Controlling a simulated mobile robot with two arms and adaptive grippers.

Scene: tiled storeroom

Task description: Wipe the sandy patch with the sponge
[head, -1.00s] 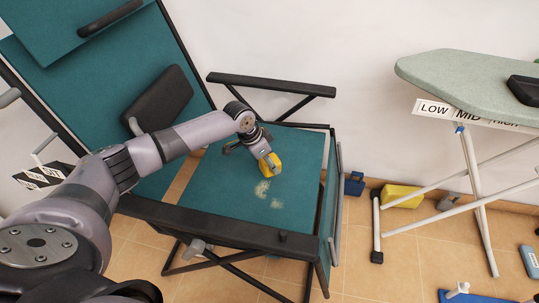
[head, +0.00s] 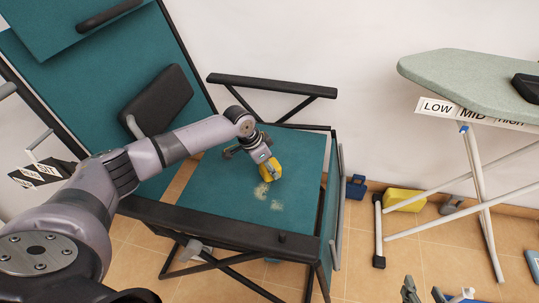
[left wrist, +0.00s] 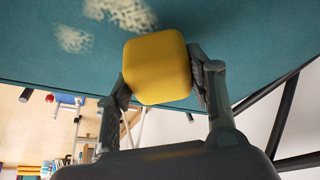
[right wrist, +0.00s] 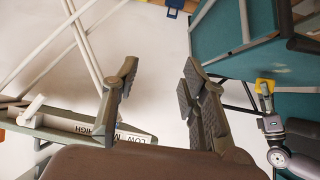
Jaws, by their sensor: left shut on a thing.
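The sandy patch shows as pale, grainy spots (head: 276,205) on the teal seat (head: 225,185) of a folding chair; the spots also show in the left wrist view (left wrist: 75,39). My left gripper (head: 267,163) is shut on the yellow sponge (head: 272,171), just behind the spots. The sponge (left wrist: 157,70) sits between both fingers in the left wrist view; I cannot tell whether it touches the seat. My right gripper (head: 426,293) is at the bottom edge of the head view. Its fingers (right wrist: 158,95) are apart and empty in the right wrist view.
Black armrests (head: 272,87) flank the seat. An ironing board (head: 475,75) with white legs stands at the right. A yellow object (head: 404,200) and a blue object (head: 356,187) are on the tiled floor by the wall. Floor between chair and ironing board is mostly clear.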

